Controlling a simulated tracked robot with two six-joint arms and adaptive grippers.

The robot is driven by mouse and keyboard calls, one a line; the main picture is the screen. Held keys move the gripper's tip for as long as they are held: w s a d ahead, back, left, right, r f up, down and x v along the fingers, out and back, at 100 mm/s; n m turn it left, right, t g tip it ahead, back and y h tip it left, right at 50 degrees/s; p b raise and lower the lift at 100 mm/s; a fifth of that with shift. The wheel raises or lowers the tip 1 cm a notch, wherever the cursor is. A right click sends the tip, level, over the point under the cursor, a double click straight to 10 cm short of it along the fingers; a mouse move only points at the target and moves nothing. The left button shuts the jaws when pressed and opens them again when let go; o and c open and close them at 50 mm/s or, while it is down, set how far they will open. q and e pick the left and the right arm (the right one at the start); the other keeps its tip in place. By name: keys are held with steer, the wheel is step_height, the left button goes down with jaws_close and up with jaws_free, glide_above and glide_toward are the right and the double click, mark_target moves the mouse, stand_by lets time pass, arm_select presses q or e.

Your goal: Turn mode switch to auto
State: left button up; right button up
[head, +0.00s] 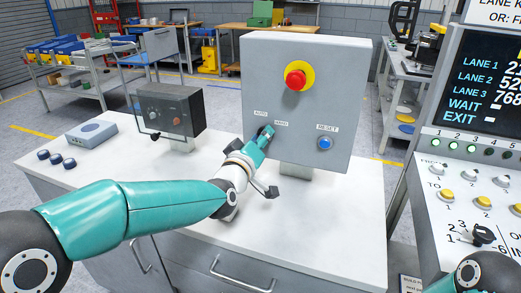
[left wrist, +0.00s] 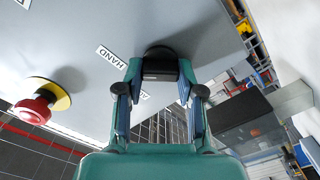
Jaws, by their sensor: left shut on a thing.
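The grey control box (head: 330,70) stands on the white cabinet top, with AUTO (head: 261,112) and HAND (head: 281,123) labels on its front. My left gripper (head: 266,132) is at the box front, just below these labels. In the left wrist view, the black mode switch (left wrist: 160,54) sits between the fingertips of my left gripper (left wrist: 160,82), which is shut on its handle. The switch is hidden by the gripper in the head view. My right gripper is out of view.
A red emergency button (head: 296,79) on a yellow disc is above the switch, and a blue RESET button (head: 325,143) is to its right. A dark box (head: 170,108) stands to the left. A console (head: 480,100) with a display stands at the right.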

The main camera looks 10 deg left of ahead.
arm_select(q)
steer(key=shift+a+n+b, duration=0.15)
steer(key=shift+n+b, duration=2.15)
steer(key=shift+b, duration=0.25)
steer(key=shift+a+n+b, duration=0.1)
steer(key=shift+n+b, duration=2.2)
steer(key=shift+b, duration=0.2)
steer(key=shift+w, duration=0.1)
steer(key=o, duration=0.9)
steer(key=shift+o, duration=1.2)
steer(key=shift+w+f, duration=0.1)
steer(key=shift+w, duration=0.05)
steer(key=shift+d, duration=0.1)
